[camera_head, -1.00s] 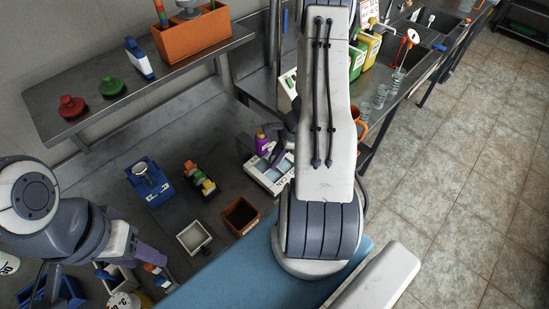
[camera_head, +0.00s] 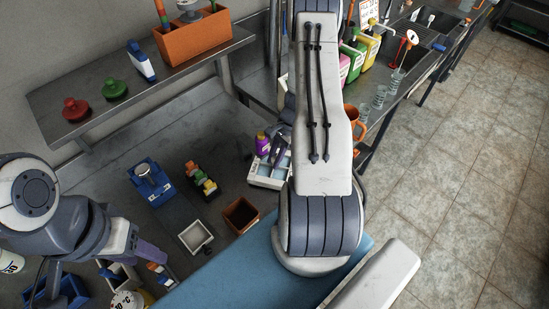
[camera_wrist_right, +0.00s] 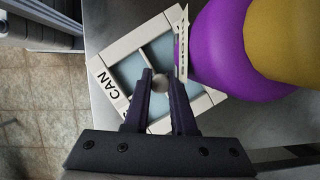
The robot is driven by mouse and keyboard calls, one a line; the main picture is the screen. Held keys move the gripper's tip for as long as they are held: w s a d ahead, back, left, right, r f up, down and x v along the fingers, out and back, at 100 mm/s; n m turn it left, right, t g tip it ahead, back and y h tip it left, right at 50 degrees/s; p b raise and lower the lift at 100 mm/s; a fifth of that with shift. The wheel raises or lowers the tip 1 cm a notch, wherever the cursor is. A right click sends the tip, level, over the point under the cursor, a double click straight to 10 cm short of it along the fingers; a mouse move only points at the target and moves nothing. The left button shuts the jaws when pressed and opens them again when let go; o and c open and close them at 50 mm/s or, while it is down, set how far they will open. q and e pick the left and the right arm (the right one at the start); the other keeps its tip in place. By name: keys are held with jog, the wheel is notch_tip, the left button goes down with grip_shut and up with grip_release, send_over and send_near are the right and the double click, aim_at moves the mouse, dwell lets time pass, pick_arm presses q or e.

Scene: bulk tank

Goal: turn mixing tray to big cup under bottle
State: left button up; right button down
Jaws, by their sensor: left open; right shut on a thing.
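The mixing tray (camera_head: 257,182) is a white frame with pale blue compartments. In the head view it stands on the grey bench, its right side hidden by my right arm. The right wrist view shows the tray (camera_wrist_right: 107,52) slanted, with the letters CAN on one side. My right gripper (camera_wrist_right: 160,82) is shut on a small grey knob on the tray; in the head view the right gripper (camera_head: 276,148) is over the tray. A purple bottle (camera_head: 262,144) is beside the tray's far left side. My left gripper (camera_head: 143,266) is open at lower left, away from the tray.
A brown open box (camera_head: 241,229), a white box (camera_head: 195,250), colored bottles (camera_head: 201,180) and a blue holder (camera_head: 147,195) stand left of the tray. A shelf (camera_head: 60,139) runs behind. An orange mug (camera_head: 357,120) is right of my right arm.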

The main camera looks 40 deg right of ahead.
jog(key=shift+n+g+b, duration=0.35)
jog(key=shift+n+g, duration=0.25)
jog(key=shift+n, duration=0.9)
jog(key=c, duration=0.7)
grip_release()
jog(key=shift+c, duration=0.2)
jog(key=shift+w+d+r, duration=0.15)
jog(key=shift+d+r, duration=0.1)
jog(key=shift+r, duration=0.2)
jog(key=s+b+v, duration=0.1)
jog(key=b+v, duration=0.2)
jog(key=v, duration=0.6)
jog(key=shift+w+r, duration=0.3)
jog(key=shift+w, duration=0.15)
